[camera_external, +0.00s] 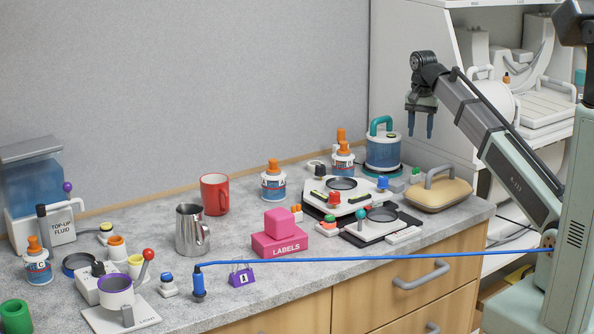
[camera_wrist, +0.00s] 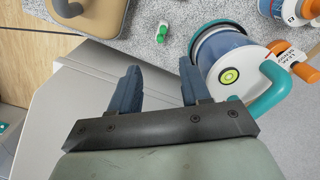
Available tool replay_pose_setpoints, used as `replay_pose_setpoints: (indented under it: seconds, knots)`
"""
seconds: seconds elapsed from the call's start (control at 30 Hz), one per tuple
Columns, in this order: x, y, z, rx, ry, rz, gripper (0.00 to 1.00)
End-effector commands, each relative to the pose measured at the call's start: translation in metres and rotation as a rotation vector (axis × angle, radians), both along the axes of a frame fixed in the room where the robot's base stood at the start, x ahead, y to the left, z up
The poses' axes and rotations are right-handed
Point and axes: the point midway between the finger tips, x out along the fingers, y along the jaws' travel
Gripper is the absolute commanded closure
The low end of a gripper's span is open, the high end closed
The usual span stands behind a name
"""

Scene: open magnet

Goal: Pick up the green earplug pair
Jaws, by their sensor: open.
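The green earplug pair (camera_external: 415,174) seems to be the small green item with a pale part, on the counter between the teal-handled jar and the tan case. In the wrist view a small green and white item (camera_wrist: 161,33) lies beyond my fingertips, apart from them. It is too small to make out two separate plugs. My gripper (camera_external: 419,124) is open and empty, high above the back right of the counter. Its two blue fingers (camera_wrist: 157,74) point toward the counter in the wrist view, with a clear gap between them.
The teal-handled jar (camera_external: 383,151) stands left of the green item; it is close to my right finger in the wrist view (camera_wrist: 230,65). The tan case (camera_external: 440,194) lies to the right. Black-and-white devices (camera_external: 345,192) crowd the left. A white shelf unit (camera_external: 459,105) stands behind.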

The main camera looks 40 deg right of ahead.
Motion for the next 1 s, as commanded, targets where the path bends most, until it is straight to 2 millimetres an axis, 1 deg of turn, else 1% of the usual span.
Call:
replay_pose_setpoints:
  seconds: [0.1,0.2,0.3,0.4,0.47,0.57,0.8,1.0]
  knots:
    - [-0.001,0.000,0.000,0.002,0.005,-0.199,0.53]
    - [-0.001,0.000,0.000,0.003,0.008,-0.339,0.53]
    - [-0.001,0.000,0.000,0.003,0.009,-0.440,0.53]
    - [-0.001,0.000,0.000,0.004,0.009,-0.500,0.53]
    - [-0.002,0.000,-0.002,0.003,0.009,-0.519,0.53]
    - [-0.002,0.000,-0.010,0.004,0.011,-0.530,0.53]
    - [-0.003,0.001,-0.048,0.004,0.011,-0.528,0.53]
    - [-0.002,0.001,-0.075,0.004,0.011,-0.527,0.53]
